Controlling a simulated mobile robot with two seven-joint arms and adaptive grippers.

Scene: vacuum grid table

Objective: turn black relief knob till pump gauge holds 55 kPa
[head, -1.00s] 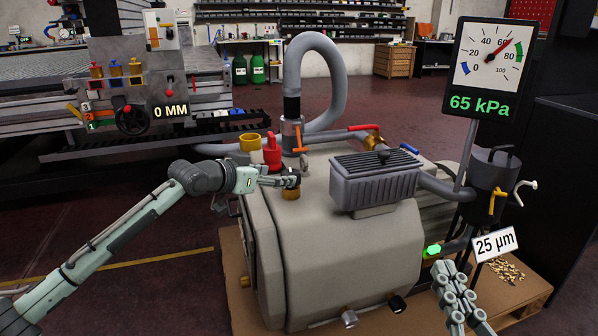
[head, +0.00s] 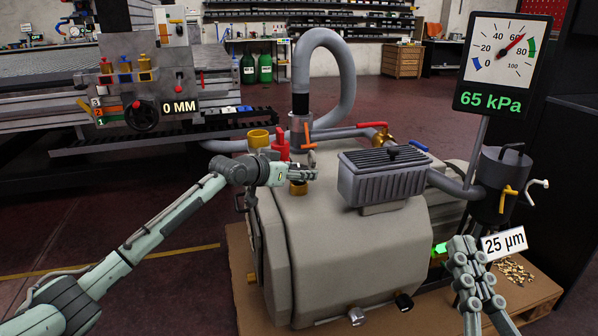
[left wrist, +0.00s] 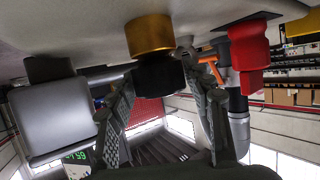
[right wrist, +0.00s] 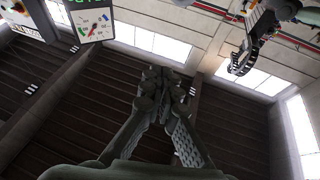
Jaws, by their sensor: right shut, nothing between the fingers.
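The black relief knob (left wrist: 160,78) sits on a brass collar (left wrist: 150,36); the left wrist view shows it upside down. In the head view my left gripper hides the knob, and only the brass collar (head: 298,188) shows. My left gripper (head: 300,172) is over this collar. In the left wrist view its fingers (left wrist: 162,82) stand apart on either side of the knob, with narrow gaps or light contact. The pump gauge (head: 510,62) reads 65 kPa in green, needle near 65. My right gripper (head: 466,242) is shut and empty, right of the pump.
A red valve handle (head: 280,146) and an orange-handled hose fitting (head: 302,133) stand close behind my left gripper. The grey finned box (head: 385,178) is to its right. A 25 µm sign (head: 505,243) stands beside my right gripper.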

